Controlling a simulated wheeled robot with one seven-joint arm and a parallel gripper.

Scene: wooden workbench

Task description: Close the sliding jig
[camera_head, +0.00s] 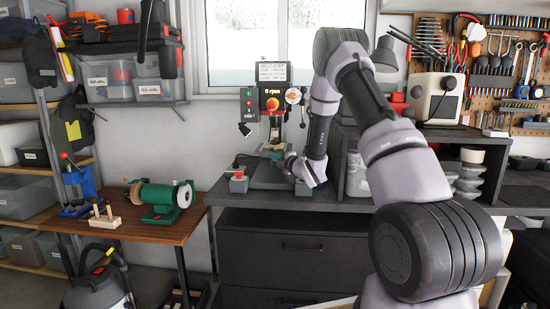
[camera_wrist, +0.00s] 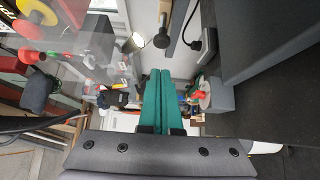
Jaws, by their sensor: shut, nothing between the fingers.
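The sliding jig cannot be told for sure in either view. The drill press (camera_head: 272,103) stands on the dark workbench against the wall, with a small tan piece (camera_head: 271,147) at table height that may belong to the jig. My gripper (camera_head: 276,156) is low beside the press, partly hidden by my own wrist. In the wrist view my gripper (camera_wrist: 160,72) shows two green fingers side by side, shut with nothing between them. Whether they touch anything cannot be told.
A grey block with a red knob (camera_head: 238,180) sits on the bench (camera_head: 230,195), left of the press base. In the wrist view a dark round-ended rod (camera_wrist: 163,38) lies beyond my fingertips. A wooden table with a green grinder (camera_head: 164,196) stands at left. A black vacuum (camera_head: 100,285) stands on the floor.

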